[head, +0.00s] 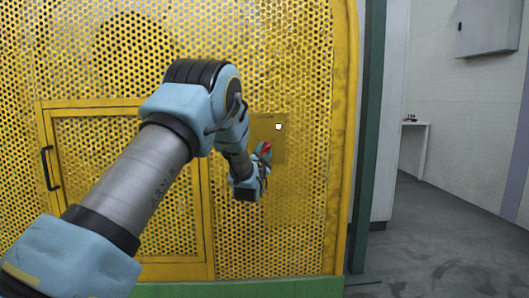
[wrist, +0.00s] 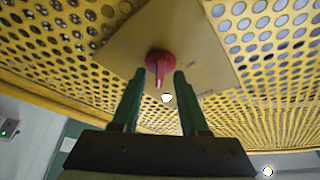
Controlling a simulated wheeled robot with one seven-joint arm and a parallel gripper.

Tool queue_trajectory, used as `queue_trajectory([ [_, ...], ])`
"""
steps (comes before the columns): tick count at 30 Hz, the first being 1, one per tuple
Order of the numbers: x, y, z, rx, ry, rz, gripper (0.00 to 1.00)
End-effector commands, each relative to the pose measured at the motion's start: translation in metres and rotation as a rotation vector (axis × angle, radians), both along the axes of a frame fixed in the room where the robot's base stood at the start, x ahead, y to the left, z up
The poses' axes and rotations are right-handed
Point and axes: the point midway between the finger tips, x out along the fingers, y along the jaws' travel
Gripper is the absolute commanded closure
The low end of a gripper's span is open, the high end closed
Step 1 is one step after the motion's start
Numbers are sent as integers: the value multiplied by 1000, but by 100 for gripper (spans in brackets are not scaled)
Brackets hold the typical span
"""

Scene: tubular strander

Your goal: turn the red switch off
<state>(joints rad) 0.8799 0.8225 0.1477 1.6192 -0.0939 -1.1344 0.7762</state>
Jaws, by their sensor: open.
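The red switch (wrist: 159,60) is a round knob with a protruding handle on a plain yellow plate (wrist: 206,62). In the head view the switch (head: 266,147) is a small red spot, partly hidden by my gripper (head: 263,158). In the wrist view my gripper (wrist: 159,76) is open, its two dark green fingers on either side of the switch's handle. Gaps seem to show between the fingers and the handle; whether they touch is unclear. A small white round piece (wrist: 167,98) shows near the switch, and a white spot (head: 278,127) shows on the plate in the head view.
A perforated yellow guard panel (head: 300,60) surrounds the plate. It has a framed door with a black handle (head: 50,167) at left. A green post (head: 368,130) stands right of the panel. Open floor (head: 440,230), a small table (head: 415,124) and a grey wall box (head: 487,26) lie farther right.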

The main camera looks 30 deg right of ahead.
Motion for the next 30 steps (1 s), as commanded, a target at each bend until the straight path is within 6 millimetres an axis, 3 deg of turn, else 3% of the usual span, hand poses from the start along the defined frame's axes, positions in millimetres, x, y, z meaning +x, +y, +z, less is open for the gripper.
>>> queue_trajectory([
  [2,0,0,0,0,0,0,60],
  [13,0,0,0,0,0,0,100],
  [30,0,0,-1,-12,5,0,100],
])
